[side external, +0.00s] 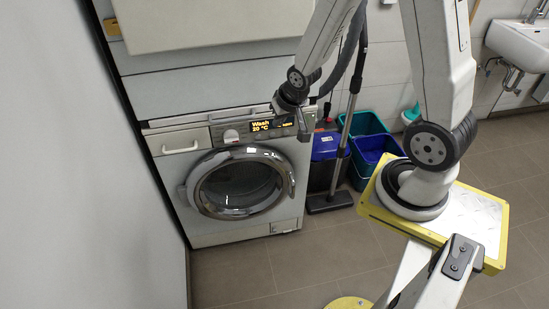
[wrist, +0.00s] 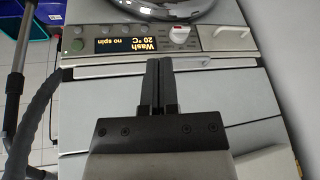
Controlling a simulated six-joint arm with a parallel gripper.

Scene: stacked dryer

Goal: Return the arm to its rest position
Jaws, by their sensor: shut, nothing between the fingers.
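My gripper (side external: 302,125) is small and partly hard to make out in the side external view, in front of the right end of the washing machine's (side external: 165,165) control panel. In the wrist view my gripper (wrist: 160,64) has its two dark fingers together, with nothing between them. The fingers overlap the panel's lower-looking edge in that upside-down view; I cannot tell whether they touch it. The lit display (side external: 273,125) reads "Wash 20 °C", and the wrist view display (wrist: 124,45) adds "no spin". The round door (side external: 240,183) looks closed.
A pale appliance body (side external: 210,25) stands above the washer. Blue and teal bins (side external: 368,145) and a vacuum wand (side external: 345,135) with a grey hose (wrist: 35,110) are right of the washer. A sink (side external: 520,45) is at the far right. Floor before the washer is clear.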

